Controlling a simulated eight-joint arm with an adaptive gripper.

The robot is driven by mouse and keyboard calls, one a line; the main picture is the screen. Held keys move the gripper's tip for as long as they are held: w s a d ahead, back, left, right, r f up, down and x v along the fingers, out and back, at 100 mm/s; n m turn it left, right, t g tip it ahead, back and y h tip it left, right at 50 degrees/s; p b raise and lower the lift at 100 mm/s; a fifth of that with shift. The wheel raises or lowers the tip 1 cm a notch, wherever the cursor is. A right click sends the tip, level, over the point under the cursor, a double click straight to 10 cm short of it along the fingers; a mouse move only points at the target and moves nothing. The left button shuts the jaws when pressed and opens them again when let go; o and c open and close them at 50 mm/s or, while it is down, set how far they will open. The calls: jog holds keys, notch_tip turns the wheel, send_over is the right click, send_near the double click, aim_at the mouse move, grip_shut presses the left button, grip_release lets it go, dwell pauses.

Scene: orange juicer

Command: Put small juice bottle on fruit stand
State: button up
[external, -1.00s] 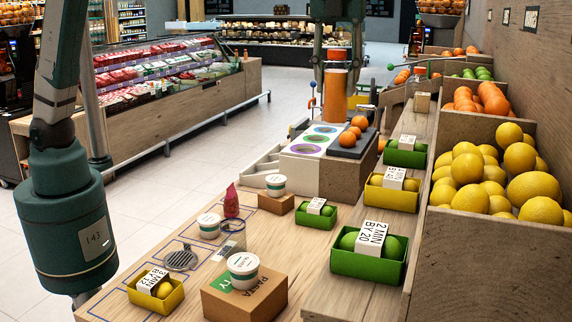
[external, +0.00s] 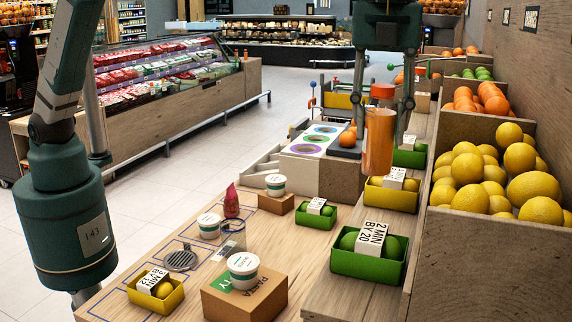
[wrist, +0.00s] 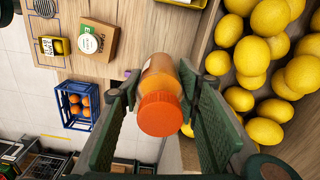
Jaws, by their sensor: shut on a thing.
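A small orange juice bottle (external: 379,143) with an orange cap hangs upright in my gripper (external: 381,112), held above the wooden ledge. In the wrist view, the bottle (wrist: 160,78) is between the two finger pads of my gripper (wrist: 165,90), cap toward the camera. The wooden fruit stand (external: 490,262) is at the right, with lemons (external: 482,168) in its near bin and oranges (external: 482,99) behind. The lemons (wrist: 262,75) also show at the right of the wrist view, beside the bottle.
Green and yellow fruit baskets (external: 368,265) line the wooden ledge (external: 345,300) beside the stand. A white juicer counter (external: 305,170) with coloured rings stands left of the bottle. Boxes, tubs and a pink packet (external: 231,203) stand on the lower table.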

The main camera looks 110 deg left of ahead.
aim_at(379, 140)
jog(key=shift+f, duration=1.5)
jog(key=shift+f, duration=0.1)
jog(key=shift+f, duration=3.05)
jog(key=shift+f, duration=0.15)
jog(key=shift+f, duration=1.75)
jog(key=shift+f, duration=0.15)
jog(key=o, duration=1.1)
jog(key=shift+c, duration=0.2)
